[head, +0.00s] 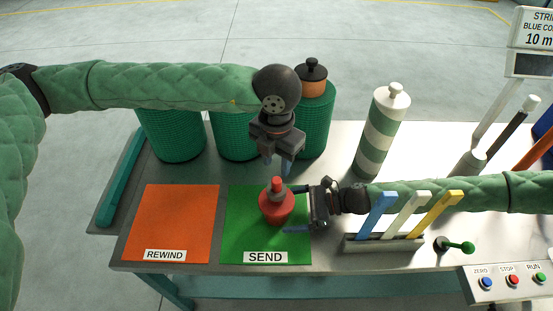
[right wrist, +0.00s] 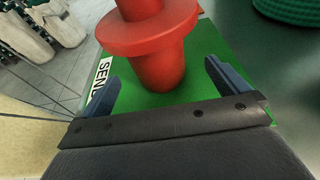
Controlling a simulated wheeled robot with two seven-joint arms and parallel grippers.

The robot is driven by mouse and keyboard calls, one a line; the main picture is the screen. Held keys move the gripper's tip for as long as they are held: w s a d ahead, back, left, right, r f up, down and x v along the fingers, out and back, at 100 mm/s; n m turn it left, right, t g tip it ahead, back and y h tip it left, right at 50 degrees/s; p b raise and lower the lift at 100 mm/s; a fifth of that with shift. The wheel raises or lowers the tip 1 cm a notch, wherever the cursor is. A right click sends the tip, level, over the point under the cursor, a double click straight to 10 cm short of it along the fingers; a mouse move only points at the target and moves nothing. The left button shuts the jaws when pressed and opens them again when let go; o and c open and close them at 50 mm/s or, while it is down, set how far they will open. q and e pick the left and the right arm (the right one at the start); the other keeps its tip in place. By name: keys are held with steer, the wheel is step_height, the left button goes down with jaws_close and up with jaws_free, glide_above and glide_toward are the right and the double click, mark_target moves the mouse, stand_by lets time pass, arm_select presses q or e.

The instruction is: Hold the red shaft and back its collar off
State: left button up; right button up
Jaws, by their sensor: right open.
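The red shaft (head: 277,206) stands upright on the green SEND mat (head: 238,240). It has a wide body and a narrower top. In the right wrist view the red shaft (right wrist: 158,65) shows a broad red flange, which may be the collar (right wrist: 150,35), above a tapering lower part; its top is cut off. My left gripper (head: 277,163) points down above the shaft, open and empty, with a gap below its fingertips. My right gripper (head: 294,210) comes in low from the right, open; its fingers (right wrist: 163,73) lie to either side of the lower part, without visible grip.
An orange REWIND mat (head: 172,215) lies to the left. Green netting rolls (head: 172,135) and a striped bottle-like roll (head: 382,135) stand behind.

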mark_target(280, 212)
steer(key=shift+x, duration=1.75)
steer(key=c, duration=1.6)
